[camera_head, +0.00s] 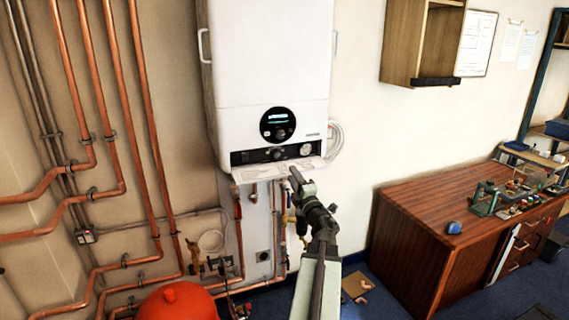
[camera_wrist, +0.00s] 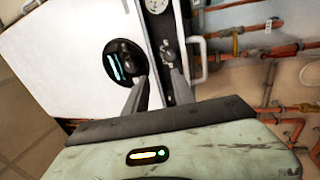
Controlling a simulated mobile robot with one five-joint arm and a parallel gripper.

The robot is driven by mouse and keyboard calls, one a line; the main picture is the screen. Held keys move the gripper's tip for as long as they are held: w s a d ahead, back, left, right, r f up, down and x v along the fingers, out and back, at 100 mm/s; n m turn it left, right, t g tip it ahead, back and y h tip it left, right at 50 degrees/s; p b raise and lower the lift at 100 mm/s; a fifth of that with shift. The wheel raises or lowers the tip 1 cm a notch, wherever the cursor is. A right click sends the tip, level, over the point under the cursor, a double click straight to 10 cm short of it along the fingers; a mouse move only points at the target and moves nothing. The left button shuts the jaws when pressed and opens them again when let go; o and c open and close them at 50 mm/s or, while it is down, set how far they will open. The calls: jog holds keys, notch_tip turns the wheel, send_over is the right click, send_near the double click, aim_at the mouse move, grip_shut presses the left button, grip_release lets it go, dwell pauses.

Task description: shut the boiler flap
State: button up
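The white boiler (camera_head: 270,60) hangs on the wall, with a round dark display on its front. Its flap (camera_head: 252,174) hangs open at the bottom, sticking out about level below the dark control strip (camera_head: 262,155). My gripper (camera_head: 295,176) is at the flap's front edge, right of its middle; I cannot tell whether it touches. In the wrist view, my gripper's two fingers (camera_wrist: 157,78) stand apart with nothing visible gripped between them. The boiler front (camera_wrist: 60,60) and control strip (camera_wrist: 165,40) show tilted beyond them. The flap is hard to make out there.
Copper pipes (camera_head: 147,120) run down the wall at left and below the boiler. A red vessel (camera_head: 178,302) stands at the bottom. A wooden desk (camera_head: 415,225) with tools is at right, below an open wall cabinet (camera_head: 398,45). Some blue floor is clear before the desk.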

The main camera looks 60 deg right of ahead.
aim_at(285, 174)
jog(key=p+x, duration=0.2)
jog(key=x, duration=0.6)
jog(key=shift+f, duration=0.1)
grip_shut()
dwell(0.8)
jog(key=c, duration=0.7)
grip_release()
jog(key=o, duration=0.7)
jog(key=shift+a, duration=0.1)
jog(key=b+v, duration=0.2)
jog(key=v, duration=0.5)
jog(key=shift+s+a, duration=0.2)
jog(key=shift+s, duration=0.1)
